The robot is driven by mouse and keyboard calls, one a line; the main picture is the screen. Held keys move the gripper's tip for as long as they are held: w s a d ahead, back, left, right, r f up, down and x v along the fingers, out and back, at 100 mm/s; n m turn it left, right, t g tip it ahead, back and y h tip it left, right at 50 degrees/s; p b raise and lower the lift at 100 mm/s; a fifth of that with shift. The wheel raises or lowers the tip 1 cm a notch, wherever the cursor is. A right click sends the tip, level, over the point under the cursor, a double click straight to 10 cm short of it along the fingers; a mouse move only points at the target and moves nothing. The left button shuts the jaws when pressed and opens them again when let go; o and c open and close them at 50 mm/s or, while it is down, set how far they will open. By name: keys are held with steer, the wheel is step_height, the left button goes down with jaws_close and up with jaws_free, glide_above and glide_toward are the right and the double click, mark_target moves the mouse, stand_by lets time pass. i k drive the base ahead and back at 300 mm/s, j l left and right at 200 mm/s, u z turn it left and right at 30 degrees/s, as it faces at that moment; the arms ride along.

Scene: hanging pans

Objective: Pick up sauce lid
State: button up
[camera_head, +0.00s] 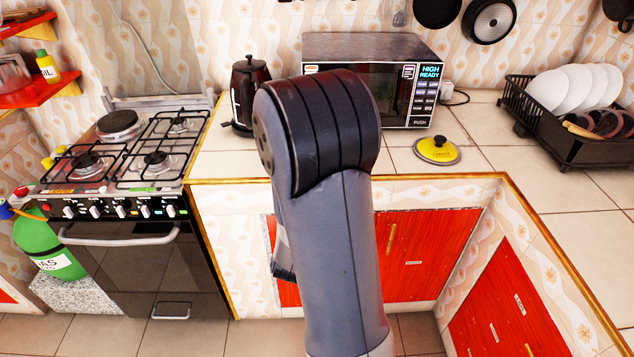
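A round yellow lid with a silver rim and a small black knob, which looks like the sauce lid (437,150), lies flat on the tiled counter. It is in front of the microwave's right end. My arm rises in the middle of the view, to the left of the lid, and hides part of the counter and the microwave. My gripper is not clearly visible; only a small dark part of my arm shows low at its left side. Nothing is seen touching the lid.
A microwave (408,95) stands behind the lid and a dark kettle (246,95) to its left. A black dish rack (560,143) with white plates is at the right. The gas stove (130,150) is at the left. Counter tiles around the lid are clear.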

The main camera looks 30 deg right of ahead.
mark_target(437, 149)
steer(key=z, duration=1.85)
